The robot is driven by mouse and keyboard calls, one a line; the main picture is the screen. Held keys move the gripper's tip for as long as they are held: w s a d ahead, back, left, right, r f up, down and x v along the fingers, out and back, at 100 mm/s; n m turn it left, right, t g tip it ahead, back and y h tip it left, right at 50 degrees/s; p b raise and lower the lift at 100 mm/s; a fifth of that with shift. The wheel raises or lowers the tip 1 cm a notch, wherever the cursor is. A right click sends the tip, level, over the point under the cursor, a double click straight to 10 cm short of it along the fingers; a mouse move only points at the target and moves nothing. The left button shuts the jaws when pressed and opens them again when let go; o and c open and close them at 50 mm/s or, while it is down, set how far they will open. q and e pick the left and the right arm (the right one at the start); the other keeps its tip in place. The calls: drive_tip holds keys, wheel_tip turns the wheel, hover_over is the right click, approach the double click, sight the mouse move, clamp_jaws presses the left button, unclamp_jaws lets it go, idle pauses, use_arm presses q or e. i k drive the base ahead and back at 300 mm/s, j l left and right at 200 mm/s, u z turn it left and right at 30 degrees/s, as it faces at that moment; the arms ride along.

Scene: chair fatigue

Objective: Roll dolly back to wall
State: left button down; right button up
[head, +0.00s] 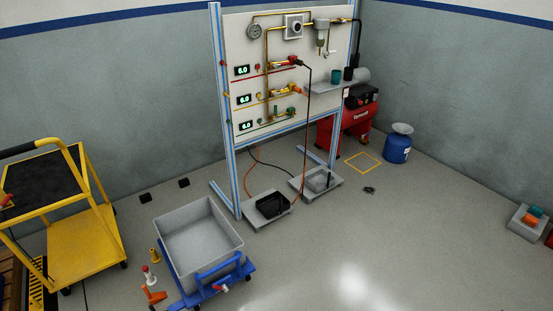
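A blue wheeled dolly (237,272) stands on the floor in the lower left middle of the head view. It carries a large grey open bin (205,225) that looks empty. A blue push bar runs along its near right side. A small red and white part (221,288) shows at its near edge. Neither of my grippers is in view.
A yellow cart (85,250) stands left of the dolly. Small orange (153,295) and yellow (155,255) items are close by its left side. Two black blocks (145,198) (184,183) lie near the wall. A panel frame (232,165) with grey trays (268,222) stands right.

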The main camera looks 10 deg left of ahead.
sight(202, 250)
drive_tip(key=u, duration=0.95)
